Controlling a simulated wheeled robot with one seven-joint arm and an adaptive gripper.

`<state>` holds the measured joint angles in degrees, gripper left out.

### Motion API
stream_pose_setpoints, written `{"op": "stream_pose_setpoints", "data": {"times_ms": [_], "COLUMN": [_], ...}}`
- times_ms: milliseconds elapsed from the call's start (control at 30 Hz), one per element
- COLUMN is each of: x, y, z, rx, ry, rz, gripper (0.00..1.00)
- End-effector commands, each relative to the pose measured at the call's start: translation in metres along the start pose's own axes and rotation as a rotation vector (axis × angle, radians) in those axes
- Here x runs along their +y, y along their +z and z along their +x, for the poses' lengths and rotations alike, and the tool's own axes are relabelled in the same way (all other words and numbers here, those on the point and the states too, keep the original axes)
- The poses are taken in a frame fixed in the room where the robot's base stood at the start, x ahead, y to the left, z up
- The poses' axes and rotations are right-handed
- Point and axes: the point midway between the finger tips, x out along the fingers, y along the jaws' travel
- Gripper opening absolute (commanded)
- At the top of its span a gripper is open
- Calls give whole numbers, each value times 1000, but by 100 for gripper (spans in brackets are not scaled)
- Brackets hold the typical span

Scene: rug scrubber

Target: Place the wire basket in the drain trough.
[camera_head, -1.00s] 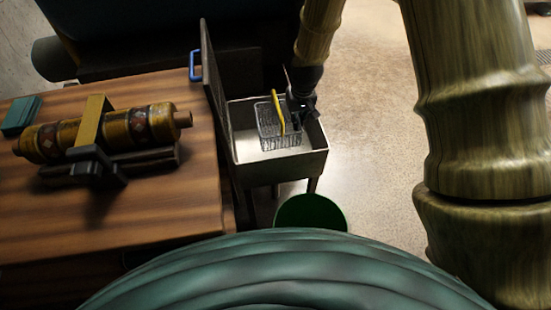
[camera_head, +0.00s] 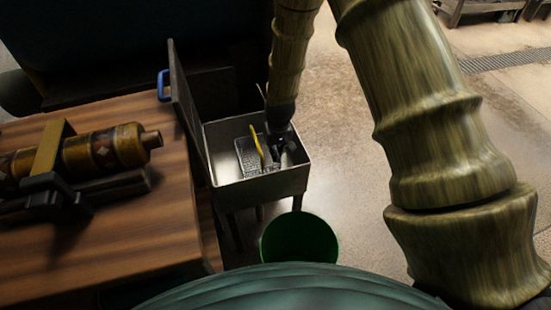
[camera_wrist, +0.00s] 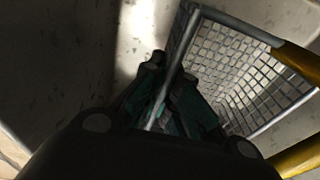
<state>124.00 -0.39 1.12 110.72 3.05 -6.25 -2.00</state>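The wire basket (camera_head: 246,160) is a grey mesh basket with a yellow handle (camera_head: 256,146). It sits low inside the grey metal drain trough (camera_head: 262,188), between its walls. My gripper (camera_head: 277,148) reaches down into the trough at the basket's right side. In the wrist view, the basket's mesh (camera_wrist: 232,70) fills the upper right, and its rim wire runs between the fingers of my gripper (camera_wrist: 168,72), which look closed on it. The basket's underside is hidden, so I cannot tell whether it touches the trough floor.
A wooden table (camera_head: 150,215) stands left of the trough, bearing a brown and gold cylinder (camera_head: 105,150) in a dark holder. A raised dark panel with a blue handle (camera_head: 163,85) borders the trough's left side. A green bucket (camera_head: 300,240) stands in front. Floor to the right is open.

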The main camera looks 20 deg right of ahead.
Motion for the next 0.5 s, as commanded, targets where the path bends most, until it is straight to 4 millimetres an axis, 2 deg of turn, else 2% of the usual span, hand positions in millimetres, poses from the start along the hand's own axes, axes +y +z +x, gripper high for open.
{"op": "stream_pose_setpoints", "data": {"times_ms": [200, 500], "x": [0, 0], "y": [4, 4], "z": [28, 31], "rx": [-2, 0], "ry": [0, 0], "rz": [0, 0], "gripper": [0, 0]}}
